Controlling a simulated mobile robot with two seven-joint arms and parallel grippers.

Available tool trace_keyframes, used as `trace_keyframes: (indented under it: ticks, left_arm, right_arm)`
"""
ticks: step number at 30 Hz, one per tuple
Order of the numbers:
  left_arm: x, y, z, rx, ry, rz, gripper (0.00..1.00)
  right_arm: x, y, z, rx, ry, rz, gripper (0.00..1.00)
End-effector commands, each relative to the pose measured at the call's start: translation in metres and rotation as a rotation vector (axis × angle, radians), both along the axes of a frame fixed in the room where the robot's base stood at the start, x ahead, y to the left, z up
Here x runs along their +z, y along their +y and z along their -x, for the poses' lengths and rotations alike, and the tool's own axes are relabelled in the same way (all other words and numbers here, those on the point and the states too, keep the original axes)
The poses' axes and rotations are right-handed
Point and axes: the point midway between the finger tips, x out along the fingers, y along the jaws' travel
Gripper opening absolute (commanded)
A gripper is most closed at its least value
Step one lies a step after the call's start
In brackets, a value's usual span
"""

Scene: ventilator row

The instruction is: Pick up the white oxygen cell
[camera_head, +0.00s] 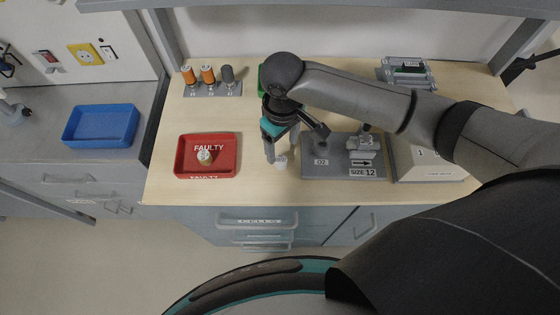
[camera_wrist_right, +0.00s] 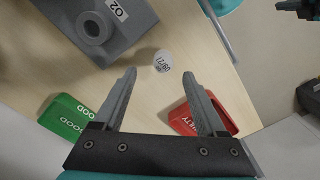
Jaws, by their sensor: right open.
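The white oxygen cell (camera_head: 280,162) stands on the wooden bench between the red tray and the grey O2 block. In the right wrist view its round white top (camera_wrist_right: 163,60) with printed marks faces the camera, ahead of the fingertips and roughly central between them. My right gripper (camera_head: 297,150) is open and empty above the bench, with its fingers also showing in the right wrist view (camera_wrist_right: 163,85). What looks like my left gripper (camera_wrist_right: 298,10) shows only partly at the wrist view's top right corner; its opening is unclear.
A red FAULTY tray (camera_head: 226,167) holds a cream cell (camera_head: 205,155). The grey O2 block (camera_head: 312,172) stands close right of the white cell. A green tray (camera_wrist_right: 52,112) lies behind, mostly hidden by my arm. A rack (camera_head: 212,90) holds orange and grey cylinders; a blue tray (camera_head: 72,125) stands left.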

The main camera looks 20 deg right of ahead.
Motion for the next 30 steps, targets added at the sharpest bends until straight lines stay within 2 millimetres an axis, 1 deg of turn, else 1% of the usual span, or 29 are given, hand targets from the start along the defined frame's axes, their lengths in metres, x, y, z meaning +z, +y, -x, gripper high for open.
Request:
trace_keyframes:
  ticks: [1,8,15,18,26,30]
  left_arm:
    - [-0.002,0.002,-0.001,-0.001,-0.002,-0.003,0.0]
    - [-0.003,0.008,-0.01,0.0,-0.015,-0.01,0.0]
    - [-0.009,0.009,-0.013,0.004,-0.02,-0.011,0.0]
    - [-0.01,0.009,-0.013,0.004,-0.02,-0.012,0.0]
    - [-0.01,0.009,-0.013,0.005,-0.02,-0.012,0.0]
    - [-0.01,0.009,-0.013,0.004,-0.02,-0.012,0.0]
  right_arm:
    - [-0.008,0.0,0.0,-0.001,0.001,0.0,0.74]
    - [-0.023,0.001,0.001,0.0,0.0,-0.001,0.74]
    - [-0.058,0.004,0.004,-0.001,0.001,0.0,0.74]
    - [-0.067,0.003,0.004,0.001,0.0,0.001,0.74]
    - [-0.069,0.004,0.004,0.001,-0.003,-0.001,0.74]
    - [-0.068,0.004,0.004,0.001,-0.002,0.0,0.59]
